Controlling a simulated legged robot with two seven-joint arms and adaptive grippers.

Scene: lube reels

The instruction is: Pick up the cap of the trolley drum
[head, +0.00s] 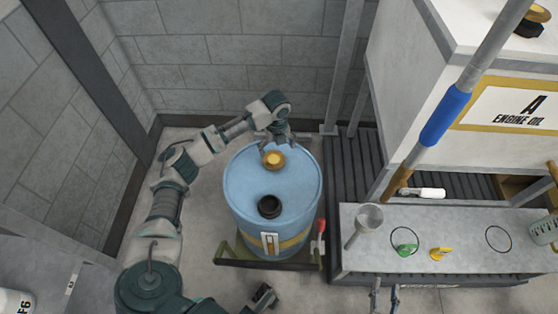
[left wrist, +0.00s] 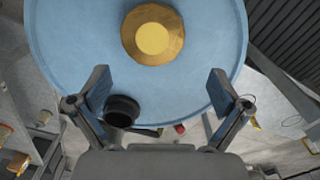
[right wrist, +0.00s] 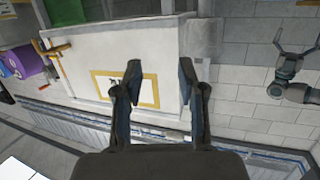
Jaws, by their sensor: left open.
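The blue trolley drum (head: 290,190) stands upright on a dark trolley (head: 235,255). On its top are a gold cap (head: 274,159) toward the back and a black round fitting (head: 269,206) toward the front. My left gripper (head: 277,142) is above the back of the drum top, open and empty. In the left wrist view, the gold cap (left wrist: 152,34) lies beyond the fingertips (left wrist: 158,85), centred between them and apart from both. The black fitting (left wrist: 122,110) shows close beside one finger. My right gripper (head: 385,292) is open and empty near the bench's front edge, also seen in the right wrist view (right wrist: 160,75).
A grey bench (head: 450,220) right of the drum holds a funnel (head: 369,218) and green and yellow pieces. A white engine oil tank (head: 440,60) and a blue-gripped pole (head: 445,115) stand behind it. A block wall (head: 210,50) closes off the back.

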